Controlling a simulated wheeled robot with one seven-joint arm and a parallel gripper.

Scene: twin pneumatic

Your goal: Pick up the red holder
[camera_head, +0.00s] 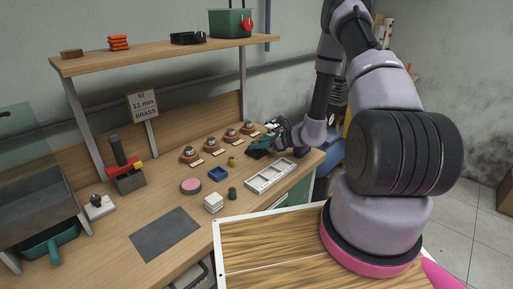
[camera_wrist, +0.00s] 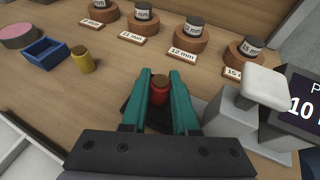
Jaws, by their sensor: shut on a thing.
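The red holder (camera_wrist: 159,97), a small red cylinder with a brown top, stands upright between the two teal fingers of my gripper (camera_wrist: 160,92) in the wrist view. The fingers are shut on its sides. A dark patch shows beneath and around it; I cannot tell whether the holder touches what is below. In the head view my gripper (camera_head: 261,150) is over the right part of the workbench, and the holder is hidden there.
A grey device (camera_wrist: 232,122) with a dark display stands close right of my gripper. Several brown round stands (camera_wrist: 184,46) with labels line the back. A yellow cylinder (camera_wrist: 83,61) and blue tray (camera_wrist: 46,53) lie left. A white compartment tray (camera_head: 270,176) is near the front edge.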

